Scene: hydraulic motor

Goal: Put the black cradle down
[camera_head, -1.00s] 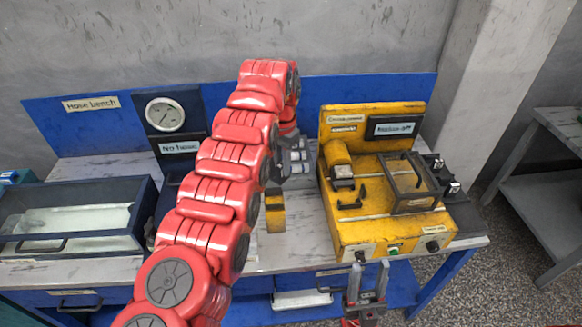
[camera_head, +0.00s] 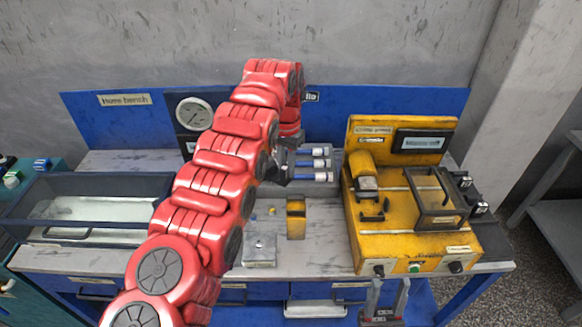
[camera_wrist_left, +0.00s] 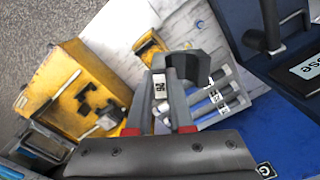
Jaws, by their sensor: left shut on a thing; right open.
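The black cradle (camera_wrist_left: 203,64) is a dark, curved piece at my left gripper's fingertips (camera_wrist_left: 166,80) in the left wrist view. That gripper is shut on it and holds it over or beside a grey rack (camera_wrist_left: 250,88) of blue-and-white tubes; I cannot tell whether the cradle touches anything below. In the head view my left gripper (camera_head: 276,166) is mostly hidden behind my red arm, just left of the rack (camera_head: 332,176). The cradle is hard to make out there. My right gripper (camera_head: 384,300) is open and empty, low in front of the bench edge.
A yellow machine (camera_head: 405,236) stands right of the rack. A yellow block (camera_head: 296,219) and a small metal plate (camera_head: 260,250) are on the bench in front. A dark-framed basin (camera_head: 90,215) is left, and a gauge panel (camera_head: 192,120) stands behind my arm.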

